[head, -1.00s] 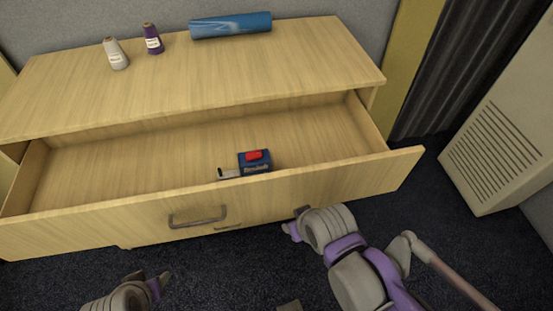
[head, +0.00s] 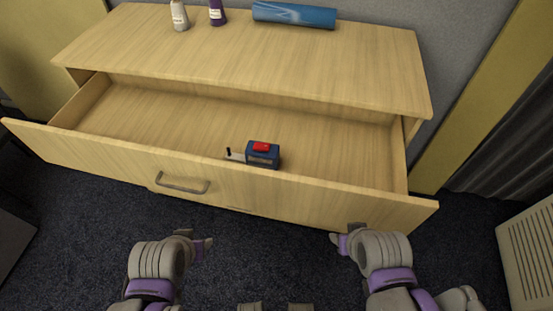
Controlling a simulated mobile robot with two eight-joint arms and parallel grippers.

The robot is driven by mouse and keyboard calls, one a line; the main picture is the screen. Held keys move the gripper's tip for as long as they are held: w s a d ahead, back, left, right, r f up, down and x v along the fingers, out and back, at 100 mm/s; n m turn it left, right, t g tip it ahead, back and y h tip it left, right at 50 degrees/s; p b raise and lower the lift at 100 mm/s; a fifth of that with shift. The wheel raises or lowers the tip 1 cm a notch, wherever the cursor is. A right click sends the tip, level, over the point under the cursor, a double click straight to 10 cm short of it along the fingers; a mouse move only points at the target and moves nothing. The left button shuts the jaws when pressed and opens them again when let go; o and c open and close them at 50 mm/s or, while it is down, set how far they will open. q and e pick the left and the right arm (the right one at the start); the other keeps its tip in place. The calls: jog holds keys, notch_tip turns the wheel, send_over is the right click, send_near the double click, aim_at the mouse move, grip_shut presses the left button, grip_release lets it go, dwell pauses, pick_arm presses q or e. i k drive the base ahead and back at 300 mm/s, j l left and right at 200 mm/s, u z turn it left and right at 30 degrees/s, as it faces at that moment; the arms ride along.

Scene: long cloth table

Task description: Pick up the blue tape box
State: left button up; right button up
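The blue tape box (head: 262,156) has a red part on top and a pale piece sticking out to its left. It sits inside the open drawer (head: 180,125), close behind the drawer front. My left gripper (head: 200,243) is in front of the drawer at the lower left, apart from the box. My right gripper (head: 345,236) is in front of the drawer at the lower right, also apart from the box. Neither gripper shows anything held. The finger gaps are too small and turned away to judge.
The drawer front (head: 330,195) with a metal handle (head: 181,184) stands between my grippers and the box. On the cabinet top (head: 240,55) are a blue roll (head: 294,14), a white spool (head: 179,16) and a purple spool (head: 217,12). A pale vented unit (head: 528,255) stands at the right.

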aim_at(270, 160)
jog(key=k+l+u, duration=0.15)
jog(key=l, duration=0.35)
jog(key=l+u, duration=0.1)
jog(key=l, duration=0.4)
jog(key=k+l+u, duration=0.1)
jog(key=l+u, duration=0.2)
jog(key=l, duration=0.2)
jog(key=k+l+u, duration=0.1)
jog(key=l+u, duration=0.2)
jog(key=l, duration=0.15)
jog(key=i+u, duration=0.45)
jog(key=i, duration=0.05)
